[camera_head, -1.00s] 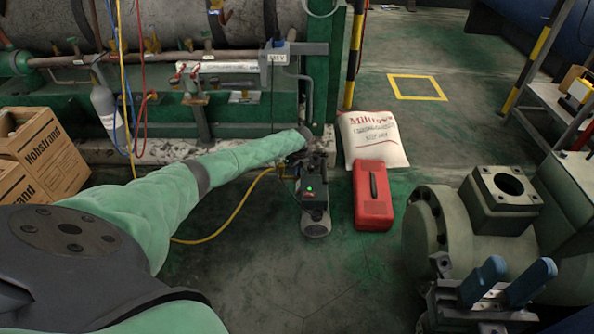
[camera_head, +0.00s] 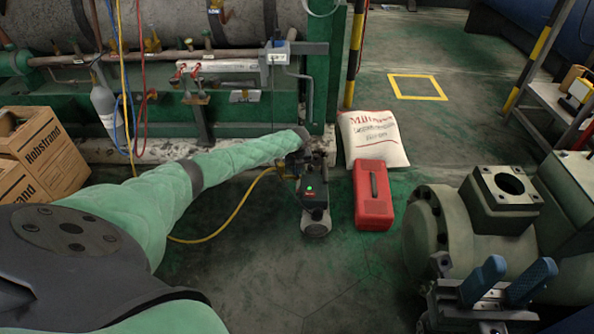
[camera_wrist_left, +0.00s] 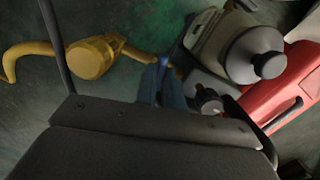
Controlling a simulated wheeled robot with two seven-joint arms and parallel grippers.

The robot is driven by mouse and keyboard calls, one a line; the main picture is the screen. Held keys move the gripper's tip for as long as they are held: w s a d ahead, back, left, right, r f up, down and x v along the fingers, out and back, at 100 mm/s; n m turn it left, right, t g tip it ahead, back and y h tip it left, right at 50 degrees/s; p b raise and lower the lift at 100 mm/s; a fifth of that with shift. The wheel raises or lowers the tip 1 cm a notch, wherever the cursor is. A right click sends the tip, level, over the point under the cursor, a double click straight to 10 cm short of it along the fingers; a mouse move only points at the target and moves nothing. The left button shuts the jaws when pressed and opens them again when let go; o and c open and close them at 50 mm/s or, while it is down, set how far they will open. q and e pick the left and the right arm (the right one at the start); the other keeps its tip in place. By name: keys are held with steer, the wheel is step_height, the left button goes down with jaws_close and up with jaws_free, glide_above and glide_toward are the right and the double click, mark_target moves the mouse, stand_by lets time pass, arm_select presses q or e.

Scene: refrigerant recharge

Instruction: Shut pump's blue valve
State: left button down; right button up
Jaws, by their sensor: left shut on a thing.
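The vacuum pump (camera_head: 313,190) is dark with a lit green spot and stands upright on the floor in the head view. Its light-coloured body shows in the left wrist view (camera_wrist_left: 240,50). My left gripper (camera_head: 297,165) is at the top of the pump. Its blue fingers (camera_wrist_left: 158,84) are close together beside the brass fitting in the left wrist view, shut on what appears to be the pump's blue valve; the valve itself is mostly hidden by the fingers. My right gripper (camera_head: 507,282) is at the lower right, empty, its blue fingers apart.
A yellow hose (camera_head: 235,213) runs from the pump across the floor. A red case (camera_head: 373,200) stands close right of the pump, with a white sack (camera_head: 372,138) behind. A large green machine (camera_head: 470,230) is at right. Cardboard boxes (camera_head: 45,155) stand at left.

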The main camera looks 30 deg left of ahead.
stand_by(0.3)
arm_select(q)
steer(key=m, duration=0.2)
steer(key=shift+m+b, duration=0.3)
steer(key=c, duration=1.4)
jaws_free()
